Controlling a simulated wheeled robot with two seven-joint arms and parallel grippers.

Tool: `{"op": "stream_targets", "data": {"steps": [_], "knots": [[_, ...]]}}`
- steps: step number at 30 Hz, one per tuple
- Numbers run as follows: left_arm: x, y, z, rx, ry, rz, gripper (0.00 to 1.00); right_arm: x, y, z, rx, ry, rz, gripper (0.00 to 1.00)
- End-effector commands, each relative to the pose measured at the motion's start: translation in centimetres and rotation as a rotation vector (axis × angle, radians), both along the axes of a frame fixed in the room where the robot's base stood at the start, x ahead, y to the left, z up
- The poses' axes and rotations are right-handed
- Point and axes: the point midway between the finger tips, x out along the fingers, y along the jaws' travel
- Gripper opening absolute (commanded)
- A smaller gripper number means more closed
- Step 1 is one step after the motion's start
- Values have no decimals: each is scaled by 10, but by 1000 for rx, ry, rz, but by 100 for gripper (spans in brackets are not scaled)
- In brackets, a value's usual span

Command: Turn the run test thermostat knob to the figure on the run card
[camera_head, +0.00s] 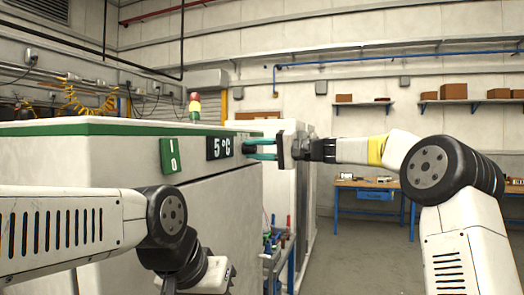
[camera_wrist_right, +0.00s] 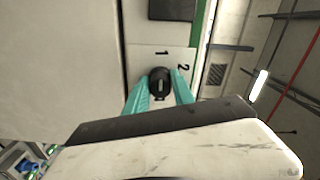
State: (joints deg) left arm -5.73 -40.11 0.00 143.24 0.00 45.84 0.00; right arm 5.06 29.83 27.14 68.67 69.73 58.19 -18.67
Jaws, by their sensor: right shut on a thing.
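The thermostat knob (camera_wrist_right: 160,75) is black and round with a light pointer line; it sits on the cabinet's pale panel, with the figures 1 and 2 printed beside it. My right gripper (camera_wrist_right: 160,92) has its teal fingers on both sides of the knob, shut on it. In the head view my right gripper (camera_head: 262,148) reaches the cabinet front from the right and its fingers hide the knob. A black plate reading "5 °C" (camera_head: 219,146) is left of it. I cannot identify a separate run card. My left gripper (camera_head: 215,277) is low in front; its fingers are not visible.
The white cabinet (camera_head: 215,195) with a green top band fills the left. A green I/O switch (camera_head: 170,155) is on its front. A small rack of tools (camera_head: 277,243) stands beyond its right end. A blue-legged workbench (camera_head: 368,187) is at the back, with open floor before it.

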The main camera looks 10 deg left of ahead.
Motion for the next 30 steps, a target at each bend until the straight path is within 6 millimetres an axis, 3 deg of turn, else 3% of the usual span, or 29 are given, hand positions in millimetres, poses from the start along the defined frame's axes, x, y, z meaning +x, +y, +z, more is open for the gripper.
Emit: {"op": "stream_targets", "data": {"steps": [8, 9, 12, 23, 30], "knots": [[0, 0, 0, 0, 0, 0, 0, 0, 0, -1, -3, -1, 1, 0], [0, 0, 0, 0, 0, 0, 0, 0, 0, -1, -3, -1, 1, 32], [0, 0, 0, 0, 0, 0, 0, 0, 0, -1, -3, -1, 1, 51], [0, 0, 0, 0, 0, 0, 0, 0, -3, 0, -2, 0, -2, 52], [0, 0, 0, 0, 0, 0, 0, -6, -39, -1, -3, 1, -5, 52]]}}
